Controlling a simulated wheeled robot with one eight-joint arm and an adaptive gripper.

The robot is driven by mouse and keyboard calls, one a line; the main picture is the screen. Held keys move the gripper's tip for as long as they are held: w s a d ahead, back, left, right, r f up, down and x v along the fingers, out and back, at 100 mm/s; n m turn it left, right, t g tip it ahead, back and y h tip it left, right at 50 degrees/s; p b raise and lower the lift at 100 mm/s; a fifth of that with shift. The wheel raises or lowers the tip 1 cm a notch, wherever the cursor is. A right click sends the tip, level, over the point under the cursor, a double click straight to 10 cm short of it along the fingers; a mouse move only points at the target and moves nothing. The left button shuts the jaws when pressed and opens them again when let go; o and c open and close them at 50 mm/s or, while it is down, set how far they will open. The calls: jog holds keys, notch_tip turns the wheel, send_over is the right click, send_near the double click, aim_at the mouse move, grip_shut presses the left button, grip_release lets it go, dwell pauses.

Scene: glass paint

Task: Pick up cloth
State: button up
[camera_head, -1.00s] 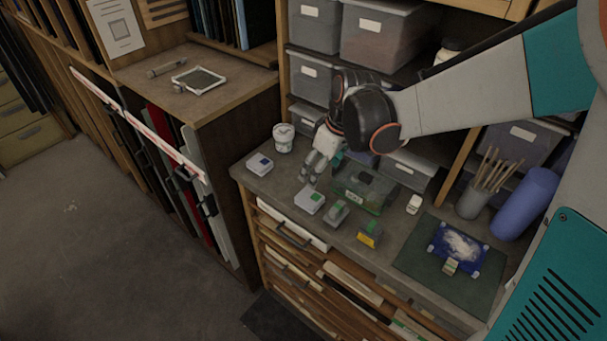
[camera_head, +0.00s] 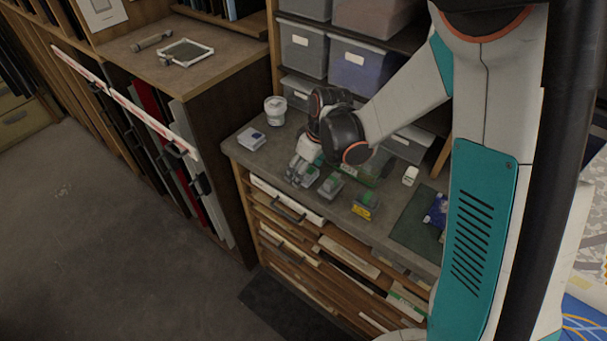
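I cannot make out a thing that is clearly a cloth. A blue piece (camera_head: 438,211) with a whitish patch lies on the dark green mat (camera_head: 409,225) at the right of the worktop, mostly hidden behind my arm. My gripper (camera_head: 296,180) points down over the front of the worktop.
A grey-green block (camera_head: 331,186) and a yellow-labelled block (camera_head: 365,207) stand right of my gripper. A white tub (camera_head: 275,110) and a white-and-blue box (camera_head: 251,138) stand left. A small white bottle (camera_head: 410,175) is farther right. Partly open drawers (camera_head: 290,215) lie below the front edge.

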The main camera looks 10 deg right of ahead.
jog(key=c, duration=1.1)
jog(key=shift+c, duration=0.2)
jog(key=shift+r, duration=0.1)
notch_tip(320, 180, up, 20)
jog(key=p, duration=0.3)
jog(key=shift+p, duration=0.3)
jog(key=o, duration=0.5)
jog(key=shift+c, duration=0.2)
jog(key=c, duration=0.4)
jog(key=shift+o, duration=0.2)
jog(key=shift+s, duration=0.1)
